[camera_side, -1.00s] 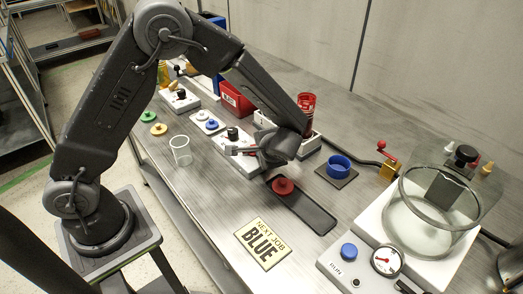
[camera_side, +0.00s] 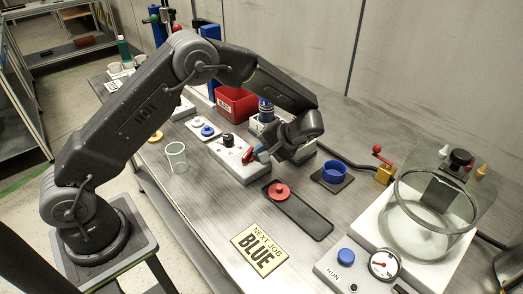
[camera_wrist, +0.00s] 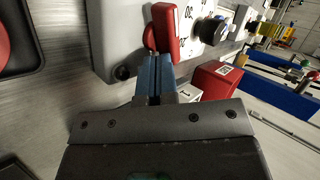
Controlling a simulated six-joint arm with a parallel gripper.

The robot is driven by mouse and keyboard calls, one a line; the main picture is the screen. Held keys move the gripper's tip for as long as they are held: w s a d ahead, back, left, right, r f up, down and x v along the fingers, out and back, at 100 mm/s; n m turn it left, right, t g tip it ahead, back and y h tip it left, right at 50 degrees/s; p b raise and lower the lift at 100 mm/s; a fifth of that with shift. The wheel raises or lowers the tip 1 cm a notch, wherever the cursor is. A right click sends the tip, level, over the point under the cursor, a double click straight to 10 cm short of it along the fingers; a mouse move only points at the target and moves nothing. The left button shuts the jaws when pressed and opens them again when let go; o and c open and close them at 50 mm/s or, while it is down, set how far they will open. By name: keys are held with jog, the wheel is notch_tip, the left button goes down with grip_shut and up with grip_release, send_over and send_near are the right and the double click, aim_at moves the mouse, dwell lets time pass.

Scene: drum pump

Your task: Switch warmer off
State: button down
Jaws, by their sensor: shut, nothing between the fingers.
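A long white box (camera_side: 236,172) with a black knob (camera_side: 227,140) and a red lever (camera_side: 247,155) stands on the bench in the side view; it looks like the warmer. In the wrist view the red lever (camera_wrist: 166,30) stands up from the box's white face (camera_wrist: 120,38), beside dark markings. My gripper (camera_side: 262,155) is at the lever end of the box. Its blue fingers (camera_wrist: 155,72) are shut with nothing between them. Their tips are right at the lever's near end; whether they touch it I cannot tell.
A black tray with a red disc (camera_side: 279,191), a blue ring on a dark pad (camera_side: 336,171) and a clear cup (camera_side: 176,158) are close by. The glass chamber (camera_side: 435,205) stands at right.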

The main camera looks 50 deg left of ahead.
jog(key=shift+s, duration=0.2)
jog(key=shift+s+a, duration=0.15)
jog(key=shift+s, duration=0.55)
jog(key=shift+f, duration=0.1)
jog(key=w+d, duration=0.2)
jog(key=d, duration=0.1)
jog(key=w+d, duration=0.1)
jog(key=shift+d+r, duration=0.3)
jog(key=v, duration=0.9)
jog(key=shift+r, duration=0.25)
